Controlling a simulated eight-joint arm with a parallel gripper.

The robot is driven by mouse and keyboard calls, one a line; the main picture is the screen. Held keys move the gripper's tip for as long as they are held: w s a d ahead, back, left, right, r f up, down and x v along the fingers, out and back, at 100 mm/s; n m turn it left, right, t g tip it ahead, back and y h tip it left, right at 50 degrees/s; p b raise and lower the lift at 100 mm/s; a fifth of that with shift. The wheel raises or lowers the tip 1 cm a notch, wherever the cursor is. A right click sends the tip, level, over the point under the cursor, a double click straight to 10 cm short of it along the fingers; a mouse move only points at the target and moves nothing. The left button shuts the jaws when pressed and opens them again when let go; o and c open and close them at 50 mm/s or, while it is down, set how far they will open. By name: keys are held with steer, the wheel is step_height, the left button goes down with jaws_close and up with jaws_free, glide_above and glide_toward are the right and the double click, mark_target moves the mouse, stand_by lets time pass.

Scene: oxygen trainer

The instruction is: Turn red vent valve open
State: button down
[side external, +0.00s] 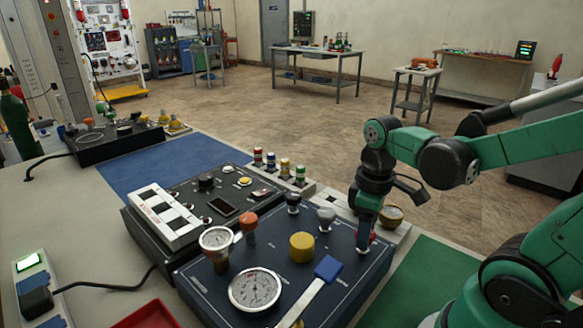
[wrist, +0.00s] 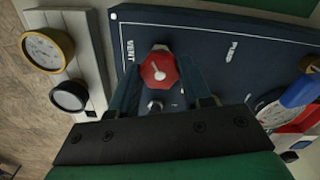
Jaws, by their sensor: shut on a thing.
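The red vent valve (wrist: 160,70) is a red knob with a white pointer line, on the dark blue panel (wrist: 215,40) beside the printed word VENT. In the wrist view it sits between my two fingers, and my gripper (wrist: 165,84) is shut on it. In the side external view my gripper (side external: 364,244) points down at the panel's right corner. Only a little red of the valve (side external: 372,237) shows there, as the fingers hide most of it.
On the same panel stand a yellow knob (side external: 302,247), an orange knob (side external: 248,222), a round gauge (side external: 254,289) and a blue-handled lever (side external: 328,269). A grey knob (side external: 325,217) stands close to my gripper. A green mat (side external: 425,275) lies to the right.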

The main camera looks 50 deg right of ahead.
stand_by(0.4)
steer(key=shift+c, duration=1.9)
jaws_free()
steer(key=shift+r, duration=2.8)
steer(key=w+a+m+t, duration=0.3)
steer(key=w+a+t, duration=0.2)
steer(key=a+t, duration=0.1)
steer(key=shift+w+a+f+t, duration=0.15)
steer(key=shift+w+f+t, duration=0.15)
steer(key=shift+t, duration=0.3)
